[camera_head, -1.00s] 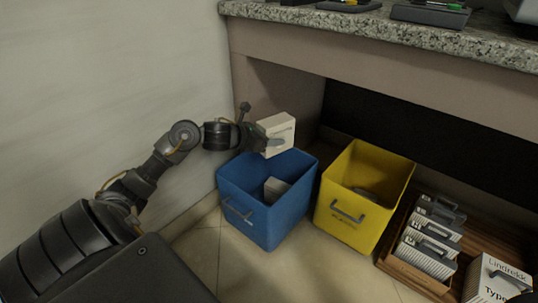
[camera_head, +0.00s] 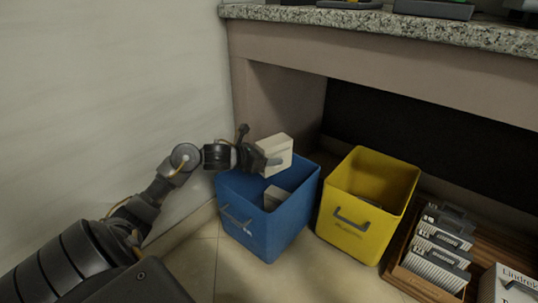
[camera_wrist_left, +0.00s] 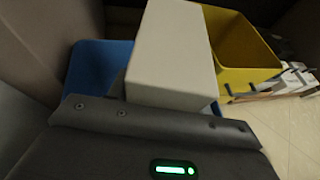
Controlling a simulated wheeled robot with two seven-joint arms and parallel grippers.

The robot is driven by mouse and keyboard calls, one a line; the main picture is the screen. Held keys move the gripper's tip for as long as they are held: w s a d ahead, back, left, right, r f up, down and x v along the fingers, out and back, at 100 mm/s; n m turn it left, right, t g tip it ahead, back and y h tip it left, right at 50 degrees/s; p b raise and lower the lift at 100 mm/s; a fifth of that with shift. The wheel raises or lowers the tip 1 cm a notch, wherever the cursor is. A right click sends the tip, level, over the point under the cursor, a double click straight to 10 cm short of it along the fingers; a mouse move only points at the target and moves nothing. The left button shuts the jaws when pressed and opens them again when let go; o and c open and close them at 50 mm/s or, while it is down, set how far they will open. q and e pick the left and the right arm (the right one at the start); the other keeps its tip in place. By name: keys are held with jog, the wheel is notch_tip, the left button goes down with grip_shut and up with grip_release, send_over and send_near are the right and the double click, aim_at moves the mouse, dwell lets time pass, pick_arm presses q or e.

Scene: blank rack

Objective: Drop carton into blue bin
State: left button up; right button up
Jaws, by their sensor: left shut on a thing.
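A white carton (camera_head: 275,153) is held in my left gripper (camera_head: 262,160), above the back part of the blue bin (camera_head: 262,232). The carton also shows large in the left wrist view (camera_wrist_left: 172,55), where it hides much of the blue bin (camera_wrist_left: 92,65) below it. My left gripper is shut on the carton. Inside the blue bin lies another pale box (camera_head: 275,197). My right gripper is in neither view.
A yellow bin (camera_head: 362,235) stands just right of the blue bin, with something dark inside. A wooden tray (camera_head: 412,282) with several grey-and-white packs is further right, beside a white box (camera_head: 508,288). A granite counter (camera_head: 400,28) overhangs behind. A wall is at left.

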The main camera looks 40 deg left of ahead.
pick_arm(q)
jog(key=shift+f, duration=0.15)
jog(key=o, duration=1)
jog(key=shift+s+a+r+p, duration=0.15)
jog(key=shift+s+r+p, duration=0.05)
jog(key=shift+s+p, duration=0.2)
jog(key=p+v, duration=0.4)
jog(key=v, duration=0.6)
jog(key=shift+f, duration=0.1)
